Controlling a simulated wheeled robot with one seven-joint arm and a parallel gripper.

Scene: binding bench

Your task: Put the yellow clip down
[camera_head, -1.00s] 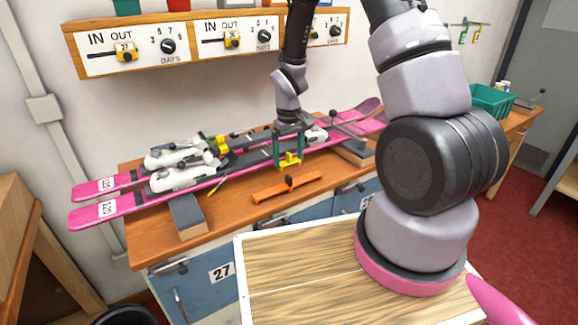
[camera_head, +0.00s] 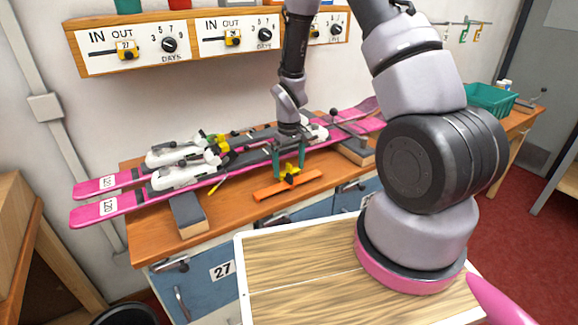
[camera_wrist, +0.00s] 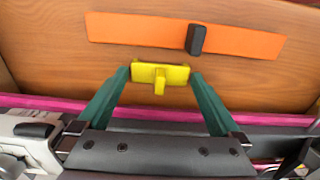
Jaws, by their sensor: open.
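The yellow clip (camera_head: 290,173) is at the bench's front middle, below my gripper (camera_head: 289,175). In the wrist view the clip (camera_wrist: 160,74) lies between the tips of my two green fingers (camera_wrist: 160,76), over bare wood. The fingers are apart, with a narrow gap showing on each side of the clip. I cannot tell for sure whether the clip rests fully on the bench top. In the head view it overlaps the orange bar behind my fingers' line of sight; in the wrist view the two are apart.
An orange bar (camera_wrist: 140,29) with a black block (camera_wrist: 195,39) lies flat close to the clip. Pink skis (camera_head: 108,207) with white bindings (camera_head: 187,174) stretch along the bench (camera_head: 150,245) on grey supports (camera_head: 188,212). A green basket (camera_head: 490,99) stands at the right.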

